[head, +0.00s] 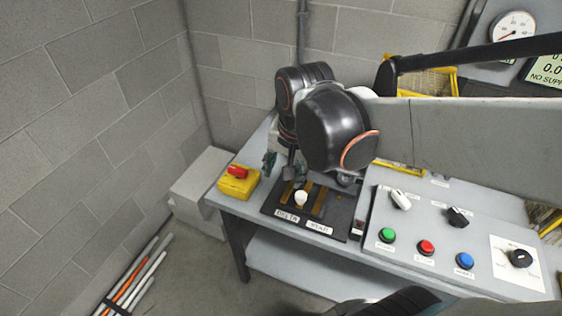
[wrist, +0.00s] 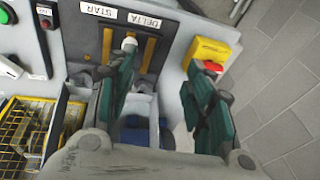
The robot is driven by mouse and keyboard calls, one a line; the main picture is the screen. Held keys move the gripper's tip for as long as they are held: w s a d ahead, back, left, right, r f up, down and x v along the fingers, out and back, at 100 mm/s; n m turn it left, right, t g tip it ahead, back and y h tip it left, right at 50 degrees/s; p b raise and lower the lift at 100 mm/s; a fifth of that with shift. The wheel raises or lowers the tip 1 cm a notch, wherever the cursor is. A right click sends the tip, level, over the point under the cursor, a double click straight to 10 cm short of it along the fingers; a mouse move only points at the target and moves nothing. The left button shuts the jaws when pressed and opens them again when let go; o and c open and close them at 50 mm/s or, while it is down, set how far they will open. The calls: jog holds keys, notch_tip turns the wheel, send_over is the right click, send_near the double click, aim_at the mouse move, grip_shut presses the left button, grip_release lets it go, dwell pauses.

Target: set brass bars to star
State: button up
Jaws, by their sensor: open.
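A black board (head: 272,207) on the bench carries brass bars (head: 319,203) and a white knob (head: 300,198). It has a DELTA label (head: 287,215) on the left and a STAR label (head: 319,228) on the right. In the wrist view the brass bars (wrist: 149,52) run side by side, and the knob (wrist: 130,44) stands between the outer ones. My gripper (head: 280,168) is above the board's back left side, apart from the knob. In the wrist view my gripper (wrist: 161,65) is open and empty, its teal fingers wide apart. The left finger partly hides the bars.
A yellow box with a red knob (head: 237,171) stands left of the board. A sloped panel (head: 400,255) with a green button (head: 387,235), other buttons and switches lies to the right. A yellow mesh basket (wrist: 25,125) is beside the gripper. Block walls enclose the corner.

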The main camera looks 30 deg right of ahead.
aim_at(301, 194)
jog(key=w+d+f+m+g+p, duration=0.35)
jog(key=d+m, duration=0.35)
jog(key=m, duration=0.3)
jog(key=shift+t, duration=0.25)
notch_tip(301, 194, down, 13)
jog(key=b, duration=0.5)
jog(key=shift+s, duration=0.15)
